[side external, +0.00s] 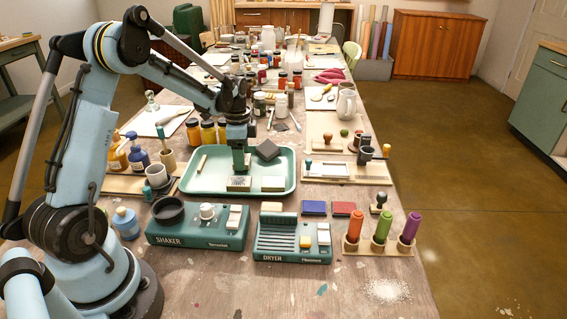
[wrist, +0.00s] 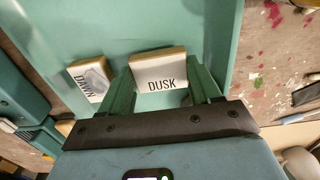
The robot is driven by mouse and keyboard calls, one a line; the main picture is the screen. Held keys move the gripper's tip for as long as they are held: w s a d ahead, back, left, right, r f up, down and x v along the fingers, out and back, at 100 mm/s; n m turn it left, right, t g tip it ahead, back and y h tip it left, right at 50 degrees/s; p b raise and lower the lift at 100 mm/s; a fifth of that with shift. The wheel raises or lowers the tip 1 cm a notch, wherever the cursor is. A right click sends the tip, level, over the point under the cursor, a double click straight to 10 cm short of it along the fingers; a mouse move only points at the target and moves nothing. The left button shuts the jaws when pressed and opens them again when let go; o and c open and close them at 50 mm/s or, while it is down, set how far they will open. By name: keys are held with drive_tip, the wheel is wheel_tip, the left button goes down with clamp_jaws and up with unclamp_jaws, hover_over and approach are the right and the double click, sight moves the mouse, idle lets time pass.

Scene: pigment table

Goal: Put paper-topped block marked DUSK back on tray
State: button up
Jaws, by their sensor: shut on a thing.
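The DUSK block (wrist: 160,72) has a white paper top with dark lettering and tan sides. My gripper (wrist: 162,78) is shut on it, with one green finger at each side.
A dark block (side external: 267,149) lies tilted at the tray's back right. The shaker (side external: 198,235) and dryer (side external: 292,240) stand in front of the tray. Jars (side external: 208,132) stand behind it.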

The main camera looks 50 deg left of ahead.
drive_tip(key=shift+f, duration=0.3)
drive_tip(key=shift+f, duration=0.1)
drive_tip(key=o, duration=1.1)
wheel_tip(320, 180, up, 12)
drive_tip(key=s+d+r+n+t, duration=0.2)
drive_tip(key=s+d, duration=0.1)
drive_tip(key=d, duration=0.3)
drive_tip(key=s+d+r+n+t, duration=0.2)
drive_tip(key=d, duration=0.5)
drive_tip(key=s+d+f+n+t, duration=0.1)
drive_tip(key=s+d, duration=0.1)
drive_tip(key=s+d+f+n+t, duration=0.1)
drive_tip(key=s+d+n, duration=0.1)
drive_tip(key=d, duration=0.1)
drive_tip(key=s+d+n+t, duration=0.1)
drive_tip(key=s+d, duration=0.1)
drive_tip(key=s, duration=0.1)
drive_tip(key=shift+d+f, duration=0.3)
drive_tip(key=shift+f, duration=0.1)
